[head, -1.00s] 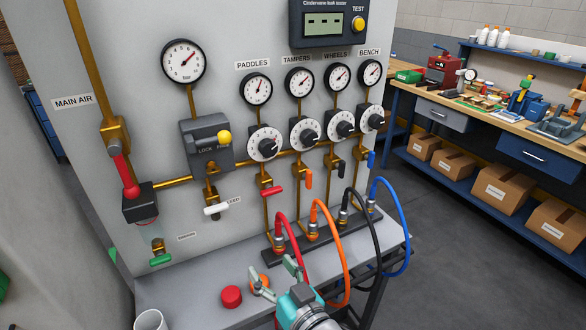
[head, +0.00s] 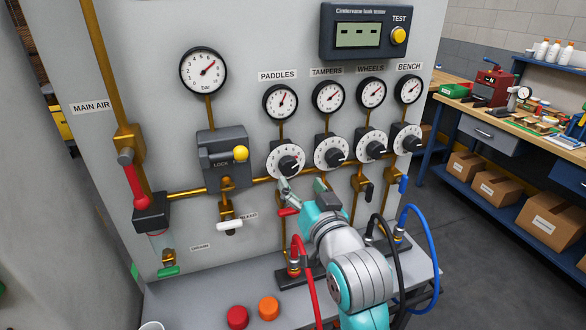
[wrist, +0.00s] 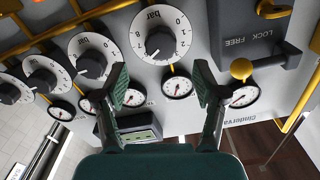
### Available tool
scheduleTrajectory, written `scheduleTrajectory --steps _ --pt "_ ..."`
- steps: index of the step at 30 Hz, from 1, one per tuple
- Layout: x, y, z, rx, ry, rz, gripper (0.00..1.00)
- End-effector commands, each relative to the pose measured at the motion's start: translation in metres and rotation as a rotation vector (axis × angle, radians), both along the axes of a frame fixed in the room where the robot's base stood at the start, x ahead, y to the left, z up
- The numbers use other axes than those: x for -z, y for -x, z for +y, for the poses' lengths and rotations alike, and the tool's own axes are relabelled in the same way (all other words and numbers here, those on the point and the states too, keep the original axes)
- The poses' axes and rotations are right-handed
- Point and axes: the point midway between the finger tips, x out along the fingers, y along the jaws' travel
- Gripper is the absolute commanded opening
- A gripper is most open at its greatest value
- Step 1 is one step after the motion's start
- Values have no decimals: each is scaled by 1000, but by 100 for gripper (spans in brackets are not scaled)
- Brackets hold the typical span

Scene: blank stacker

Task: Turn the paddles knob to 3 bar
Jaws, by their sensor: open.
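The paddles knob (head: 285,159) is a white numbered dial with a black grip on the grey panel, under the PADDLES label (head: 277,75) and its round gauge (head: 281,102). My gripper (head: 300,184) is open just below the knob in the head view. In the wrist view the panel shows upside down. There the paddles knob (wrist: 160,41) lies ahead, between the lines of my two spread fingers (wrist: 161,84), apart from them. The paddles gauge (wrist: 178,86) shows between the fingers. Nothing is held.
The tampers knob (head: 332,151) and wheels knob (head: 371,143) sit close to the right. The lock box (head: 222,152) with a yellow ball is close to the left. A red-handled valve (head: 288,212) and red hose (head: 304,265) lie below.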

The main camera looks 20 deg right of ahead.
Motion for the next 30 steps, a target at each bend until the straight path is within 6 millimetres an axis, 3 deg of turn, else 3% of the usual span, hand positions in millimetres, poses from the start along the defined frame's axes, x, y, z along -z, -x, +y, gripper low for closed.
scheduleTrajectory --steps 6,12,25,30 --pt "0 -39 0 0 0 0 70" --pt "0 -62 0 0 0 0 70" --pt "0 -71 0 0 0 -1 70" --pt "0 -71 0 0 0 0 28"
